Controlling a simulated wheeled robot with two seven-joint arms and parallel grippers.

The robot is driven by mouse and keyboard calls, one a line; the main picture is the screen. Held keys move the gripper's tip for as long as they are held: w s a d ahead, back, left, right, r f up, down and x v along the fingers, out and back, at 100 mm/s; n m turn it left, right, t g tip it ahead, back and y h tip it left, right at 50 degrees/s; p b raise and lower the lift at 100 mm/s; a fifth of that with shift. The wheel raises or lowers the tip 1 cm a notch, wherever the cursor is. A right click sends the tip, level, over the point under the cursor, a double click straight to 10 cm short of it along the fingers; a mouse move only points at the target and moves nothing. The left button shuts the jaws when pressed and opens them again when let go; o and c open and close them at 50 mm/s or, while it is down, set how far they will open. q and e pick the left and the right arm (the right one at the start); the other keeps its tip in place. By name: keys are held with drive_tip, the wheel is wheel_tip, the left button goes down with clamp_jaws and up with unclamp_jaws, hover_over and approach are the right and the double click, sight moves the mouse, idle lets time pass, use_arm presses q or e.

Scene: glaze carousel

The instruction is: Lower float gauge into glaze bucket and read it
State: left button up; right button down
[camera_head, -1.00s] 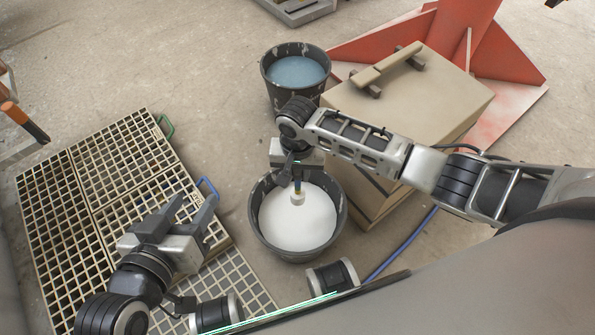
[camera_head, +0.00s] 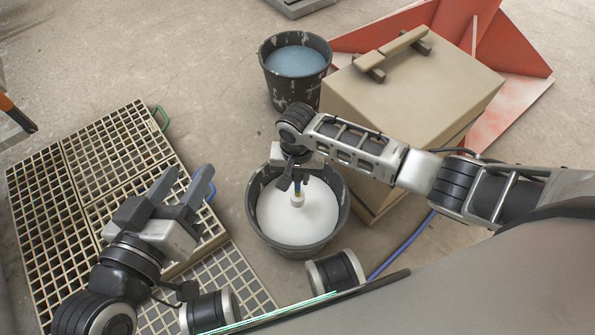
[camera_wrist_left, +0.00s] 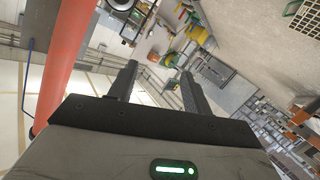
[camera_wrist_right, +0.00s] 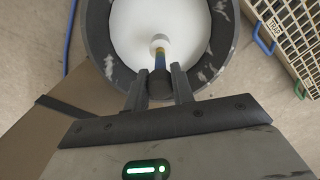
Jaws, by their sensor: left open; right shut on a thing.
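The float gauge has a white float (camera_head: 297,199) and a thin stem with blue and yellow bands. It hangs upright inside the dark glaze bucket (camera_head: 263,240), over the white glaze (camera_head: 313,222). I cannot tell whether the float touches the glaze. My right gripper (camera_head: 298,180) is shut on the gauge's upper stem, above the bucket. The right wrist view shows the float (camera_wrist_right: 160,40) and banded stem (camera_wrist_right: 159,60) between the fingertips and the glaze. Its scale is too small to read. My left gripper (camera_head: 190,179) is open and empty above the grating, left of the bucket.
A second dark bucket (camera_head: 294,93) with blue liquid stands behind. A tan box (camera_head: 400,95) with a handle is to the right, by a red stand (camera_head: 520,75). A floor grating (camera_head: 90,185) with green and blue handles lies left. A blue hose (camera_head: 400,246) runs at lower right.

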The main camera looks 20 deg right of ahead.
sight(297, 195)
drive_tip(key=shift+f+b, duration=1.45)
drive_tip(key=shift+f, duration=1.3)
use_arm(q)
drive_tip(key=shift+d+r+n+t+h, duration=0.25)
drive_tip(key=shift+r+n+h, duration=0.1)
drive_tip(key=shift+r, duration=0.1)
drive_tip(key=shift+d+r+n+t+h, duration=0.15)
drive_tip(key=shift+r+n+t+h, duration=0.1)
drive_tip(key=shift+r+h, duration=0.15)
use_arm(e)
drive_tip(key=shift+f, duration=0.45)
drive_tip(key=c, duration=1.1)
unclamp_jaws()
use_arm(q)
drive_tip(key=shift+f, duration=0.1)
use_arm(e)
drive_tip(key=shift+r, duration=0.3)
wheel_tip(297, 195, up, 14)
drive_tip(key=p, duration=0.7)
drive_tip(key=shift+p, duration=0.4)
use_arm(q)
drive_tip(key=shift+s+a+f+m+g+y+p, duration=0.1)
drive_tip(key=shift+a+f+m+g+y+p, duration=0.05)
drive_tip(key=shift+a+f+m+g+y, duration=0.6)
drive_tip(key=shift+a+f+m+g+y+p, duration=0.15)
drive_tip(key=shift+a+f+m+g+y, duration=0.25)
drive_tip(key=shift+f+g+y, duration=0.4)
use_arm(e)
drive_tip(key=shift+r, duration=0.7)
